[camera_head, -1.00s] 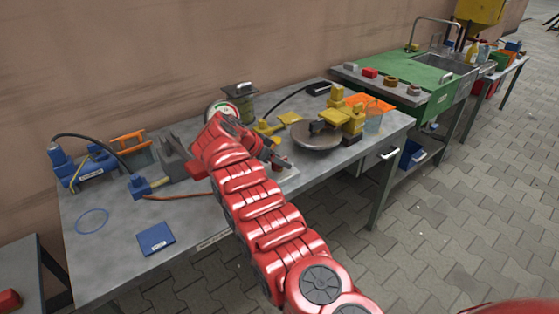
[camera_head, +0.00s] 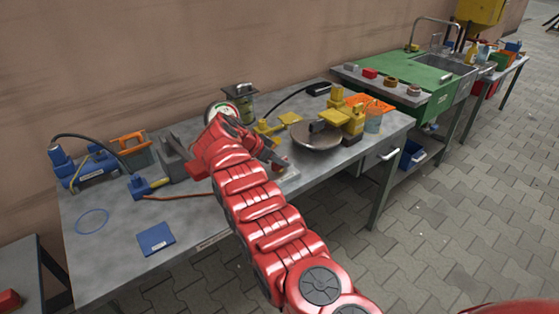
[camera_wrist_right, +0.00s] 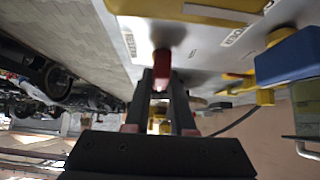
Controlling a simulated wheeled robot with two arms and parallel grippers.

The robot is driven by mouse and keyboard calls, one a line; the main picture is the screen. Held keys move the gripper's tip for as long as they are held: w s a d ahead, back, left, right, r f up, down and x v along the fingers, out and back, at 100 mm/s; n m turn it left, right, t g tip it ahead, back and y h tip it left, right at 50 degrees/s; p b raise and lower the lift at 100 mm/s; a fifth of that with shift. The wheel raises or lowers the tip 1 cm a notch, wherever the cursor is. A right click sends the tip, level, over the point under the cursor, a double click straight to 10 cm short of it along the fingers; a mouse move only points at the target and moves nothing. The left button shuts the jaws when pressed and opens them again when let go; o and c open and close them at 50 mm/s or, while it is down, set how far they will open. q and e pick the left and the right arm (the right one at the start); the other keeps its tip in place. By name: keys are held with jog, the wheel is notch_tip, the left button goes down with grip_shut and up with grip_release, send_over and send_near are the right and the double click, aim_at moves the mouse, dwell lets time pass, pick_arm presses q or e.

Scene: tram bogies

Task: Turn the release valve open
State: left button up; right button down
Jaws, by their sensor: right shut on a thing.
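My right gripper (camera_head: 280,160) reaches over the grey workbench (camera_head: 205,222), at its front middle. In the right wrist view its dark fingers (camera_wrist_right: 162,82) are shut on a small red handle (camera_wrist_right: 161,66), which I take to be the release valve. The handle stands on a pale, labelled surface (camera_wrist_right: 200,45). In the head view my red arm and gripper hide most of the valve, so I cannot tell how far it is turned. My left gripper is not in view.
A round metal disc (camera_head: 316,137) and yellow fittings (camera_head: 337,97) stand right of my gripper. A gauge (camera_head: 222,109) stands behind it. The bench's front left is mostly clear.

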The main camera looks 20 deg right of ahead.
jog(key=shift+n+t+y+p, duration=0.45)
jog(key=shift+n+t, duration=0.55)
jog(key=shift+n, duration=0.3)
jog(key=n+t+y+p, duration=0.2)
jog(key=n, duration=0.1)
jog(key=shift+d+r+n, duration=0.1)
jog(key=shift+r+n, duration=0.05)
jog(key=shift+n, duration=0.15)
jog(key=n+t+y+p, duration=0.1)
jog(key=n+y+p, duration=0.1)
jog(key=n, duration=0.1)
jog(key=shift+n, duration=0.3)
jog(key=shift+n+t+y+p, duration=0.35)
jog(key=shift+n+t+y, duration=0.05)
jog(key=shift+n+y, duration=0.5)
jog(key=n+y, duration=0.2)
jog(key=shift+n, duration=0.3)
jog(key=n+y+b, duration=0.1)
jog(key=n+y, duration=0.1)
jog(key=shift+f+n+b, duration=0.2)
jog(key=shift+n+b, duration=0.1)
jog(key=shift+n, duration=0.1)
jog(key=shift+n+y+b, duration=0.3)
jog(key=shift+n+y, duration=0.05)
jog(key=shift+n, duration=0.05)
jog(key=shift+r, duration=0.1)
